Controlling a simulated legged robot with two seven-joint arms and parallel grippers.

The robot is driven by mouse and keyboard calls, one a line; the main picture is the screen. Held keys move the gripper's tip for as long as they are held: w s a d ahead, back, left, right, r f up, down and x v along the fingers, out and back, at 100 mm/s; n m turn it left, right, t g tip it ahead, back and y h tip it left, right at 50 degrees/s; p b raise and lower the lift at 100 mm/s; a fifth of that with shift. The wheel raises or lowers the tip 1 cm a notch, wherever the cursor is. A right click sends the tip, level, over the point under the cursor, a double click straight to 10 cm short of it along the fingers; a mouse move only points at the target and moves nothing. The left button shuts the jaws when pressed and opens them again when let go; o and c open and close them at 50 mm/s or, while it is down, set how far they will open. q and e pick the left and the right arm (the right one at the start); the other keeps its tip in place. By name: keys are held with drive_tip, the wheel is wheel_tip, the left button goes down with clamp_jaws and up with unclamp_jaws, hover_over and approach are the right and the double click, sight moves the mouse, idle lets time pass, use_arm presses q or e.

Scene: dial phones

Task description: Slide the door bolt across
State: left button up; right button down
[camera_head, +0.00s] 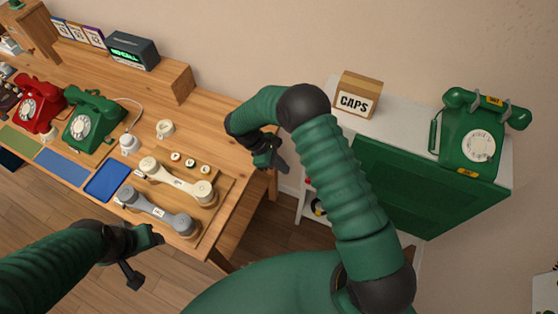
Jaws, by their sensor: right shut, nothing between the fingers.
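A green door-like panel (410,190) fronts the white cabinet (505,175) on the right. I cannot make out a bolt on it; my right arm crosses in front of its left side. My right gripper (277,160) is shut and empty, pointing down beside the right end of the wooden desk, left of the cabinet and apart from the panel.
A green dial phone (468,135) and a CAPS box (357,94) stand on the cabinet. The wooden desk (225,140) holds red (38,103) and green (92,120) phones, handsets (177,182) and a clock (133,51). Floor shows between desk and cabinet.

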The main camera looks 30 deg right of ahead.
drive_tip(key=s+d+f+p, duration=0.1)
drive_tip(key=s+d+f, duration=0.2)
drive_tip(key=d+f, duration=0.2)
drive_tip(key=shift+s+a+f, duration=0.1)
drive_tip(key=shift+f, duration=0.05)
drive_tip(key=s+d+p, duration=0.1)
drive_tip(key=s+d, duration=0.2)
drive_tip(key=s, duration=0.1)
drive_tip(key=shift+d+p, duration=0.15)
drive_tip(key=shift+p, duration=0.15)
